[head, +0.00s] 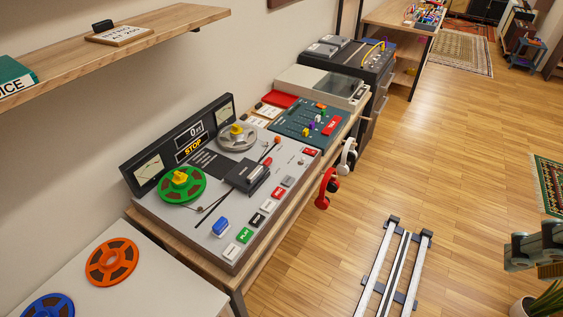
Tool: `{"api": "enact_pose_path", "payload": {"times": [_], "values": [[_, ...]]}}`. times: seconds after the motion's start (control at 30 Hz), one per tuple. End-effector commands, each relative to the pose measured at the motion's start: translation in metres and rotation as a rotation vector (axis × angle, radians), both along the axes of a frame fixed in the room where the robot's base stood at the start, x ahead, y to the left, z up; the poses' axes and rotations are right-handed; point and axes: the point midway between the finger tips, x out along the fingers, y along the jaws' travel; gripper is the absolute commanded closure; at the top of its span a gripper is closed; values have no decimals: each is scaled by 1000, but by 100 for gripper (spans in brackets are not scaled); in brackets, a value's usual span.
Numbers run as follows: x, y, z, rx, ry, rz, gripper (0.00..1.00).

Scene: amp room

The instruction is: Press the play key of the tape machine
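The tape machine (175,225) lies on a wooden bench along the wall, with a green reel (167,191) and a grey reel (247,141) on top. Its upright back panel has two dials and a display (194,146) reading STOP in yellow. A row of keys runs along the front edge. The play key (244,235) appears to be the green one with small white lettering, between a black key (257,219) and a pale key (231,252) nearest the camera. Nothing touches or covers it. My gripper cannot be made out in this view.
Red headphones (327,188) and white headphones (346,156) hang at the bench's front edge. A mixer (309,124) sits beyond the machine. A wooden shelf (150,45) overhangs the wall side. Floor in front is largely open.

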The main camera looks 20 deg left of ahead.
Motion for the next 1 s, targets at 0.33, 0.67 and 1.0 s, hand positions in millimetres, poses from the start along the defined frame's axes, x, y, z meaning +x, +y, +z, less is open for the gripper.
{"api": "enact_pose_path", "payload": {"times": [0.33, 0.67, 1.0], "values": [[0, 0, 0, 0, 0, 0, 83], [0, 0, 0, 0, 0, 0, 100], [0, 0, 0, 0, 0, 0, 100]]}}
